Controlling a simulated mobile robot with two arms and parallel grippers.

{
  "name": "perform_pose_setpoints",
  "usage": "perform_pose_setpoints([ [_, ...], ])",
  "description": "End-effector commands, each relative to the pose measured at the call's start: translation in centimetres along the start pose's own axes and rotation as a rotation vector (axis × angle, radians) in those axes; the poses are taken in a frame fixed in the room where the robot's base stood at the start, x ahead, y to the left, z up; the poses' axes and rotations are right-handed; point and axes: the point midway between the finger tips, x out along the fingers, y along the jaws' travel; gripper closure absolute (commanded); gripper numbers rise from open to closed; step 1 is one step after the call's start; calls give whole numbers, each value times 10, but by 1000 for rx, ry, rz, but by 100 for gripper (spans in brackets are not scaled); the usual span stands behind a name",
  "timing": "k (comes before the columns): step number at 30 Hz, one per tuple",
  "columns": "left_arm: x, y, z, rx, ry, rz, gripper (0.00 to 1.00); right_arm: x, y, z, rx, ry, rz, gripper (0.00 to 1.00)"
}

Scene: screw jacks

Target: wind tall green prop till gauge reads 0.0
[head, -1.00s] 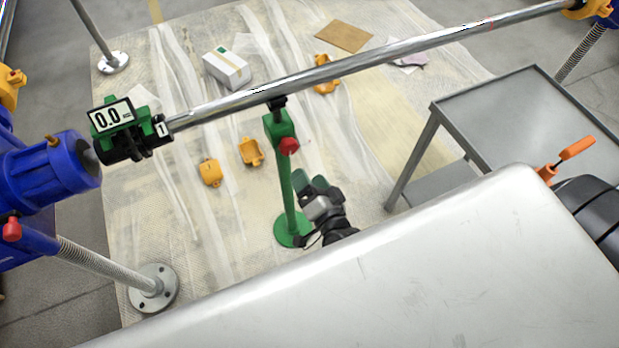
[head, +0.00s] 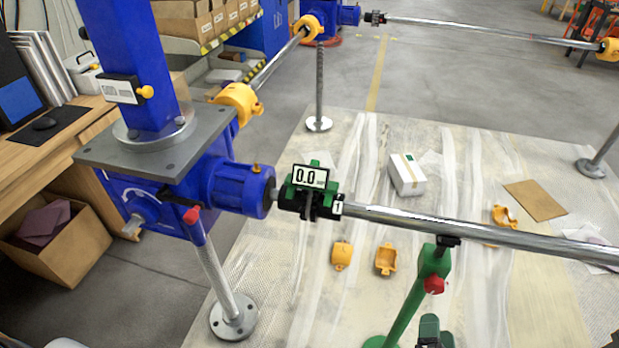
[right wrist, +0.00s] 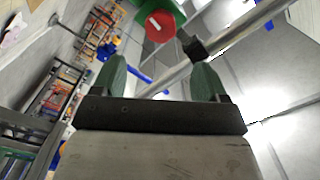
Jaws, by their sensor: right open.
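The tall green prop (head: 407,309) stands under the steel shaft (head: 440,226), its black top (head: 448,240) at or just below the shaft. Its red knob (head: 433,285) is on the side; the red knob also shows in the right wrist view (right wrist: 160,27). The gauge (head: 310,176) on the green clamp around the shaft reads 0.0. My right gripper (head: 430,332) is at the bottom edge of the head view, near the prop's post. In the right wrist view my right gripper (right wrist: 155,85) is open and empty, below the knob. My left gripper is not in view.
A blue screw jack (head: 235,187) stands at left with a grey flange. Yellow half-covers (head: 386,259) and a white box (head: 407,174) lie on the plastic-covered floor. A wooden desk (head: 85,140) and an open carton (head: 62,240) are at far left.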

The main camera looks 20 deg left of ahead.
Motion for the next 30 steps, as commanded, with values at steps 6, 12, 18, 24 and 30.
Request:
perform_pose_setpoints([
  [6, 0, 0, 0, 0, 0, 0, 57, 0, 0, 0, 0, 0, 0, 26],
  [12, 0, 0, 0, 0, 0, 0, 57, 0, 0, 0, 0, 0, 0, 26],
  [18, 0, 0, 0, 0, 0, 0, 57, 0, 0, 0, 0, 0, 0, 26],
  [24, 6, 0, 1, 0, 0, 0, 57, 0, 1, 3, -46, 0, -5, 26],
  [30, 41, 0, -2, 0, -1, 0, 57, 0, 1, 12, -542, 5, -24, 26],
])
